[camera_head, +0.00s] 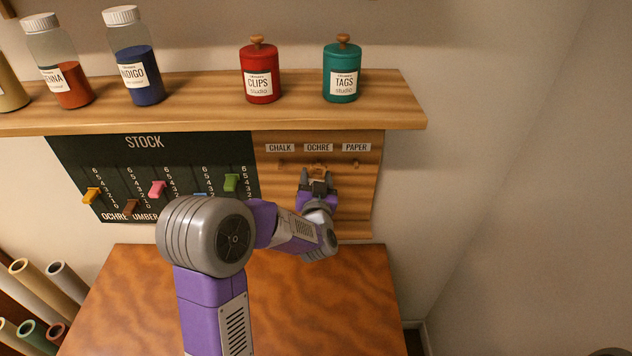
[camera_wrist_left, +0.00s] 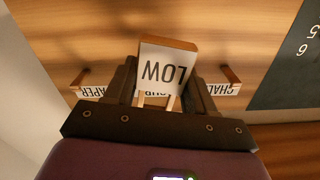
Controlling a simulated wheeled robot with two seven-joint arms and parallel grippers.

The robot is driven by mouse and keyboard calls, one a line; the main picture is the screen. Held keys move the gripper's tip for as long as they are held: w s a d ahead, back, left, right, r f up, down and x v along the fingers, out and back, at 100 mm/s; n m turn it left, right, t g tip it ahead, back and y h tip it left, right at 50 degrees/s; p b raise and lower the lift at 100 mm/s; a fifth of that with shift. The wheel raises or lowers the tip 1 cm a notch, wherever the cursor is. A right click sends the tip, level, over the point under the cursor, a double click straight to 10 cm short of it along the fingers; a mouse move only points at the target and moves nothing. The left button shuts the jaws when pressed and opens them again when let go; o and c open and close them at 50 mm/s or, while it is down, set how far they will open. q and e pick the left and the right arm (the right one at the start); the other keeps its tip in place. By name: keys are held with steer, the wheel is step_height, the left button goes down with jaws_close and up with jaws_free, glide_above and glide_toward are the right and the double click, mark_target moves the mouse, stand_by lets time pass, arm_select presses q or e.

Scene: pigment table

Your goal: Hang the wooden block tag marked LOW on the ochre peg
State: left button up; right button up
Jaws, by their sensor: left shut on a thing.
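The wooden block tag marked LOW (camera_wrist_left: 163,72) sits between the fingers of my left gripper (camera_head: 318,180), which is shut on it. In the left wrist view its white face shows with the lettering upside down, and two pale strips reach from its lower edge. In the head view the tag (camera_head: 319,173) is small, just below the OCHRE label (camera_head: 318,147). The ochre peg is hidden behind the tag and gripper, so I cannot tell whether the tag touches it. My right gripper is not in view.
The chalk peg (camera_wrist_left: 229,74) and paper peg (camera_wrist_left: 83,77) stand bare on either side. A shelf (camera_head: 210,118) with jars juts out above the peg board (camera_head: 356,200). The STOCK board (camera_head: 80,150) with coloured sliders is left of it. A wooden table (camera_head: 330,300) lies below, clear.

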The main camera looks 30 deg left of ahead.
mark_target(316, 172)
arm_select(q)
steer(key=shift+p+x, duration=0.3)
steer(key=shift+x, duration=1.05)
steer(key=shift+w+a+f, duration=0.1)
steer(key=shift+w+f, duration=0.05)
steer(key=shift+f, duration=0.1)
steer(key=shift+a+f+b, duration=0.1)
steer(key=shift+b, duration=0.75)
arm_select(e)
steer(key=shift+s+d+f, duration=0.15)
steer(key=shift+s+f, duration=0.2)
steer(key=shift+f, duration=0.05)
arm_select(q)
steer(key=shift+a, duration=0.1)
steer(key=o, duration=1.1)
steer(key=shift+s, duration=0.25)
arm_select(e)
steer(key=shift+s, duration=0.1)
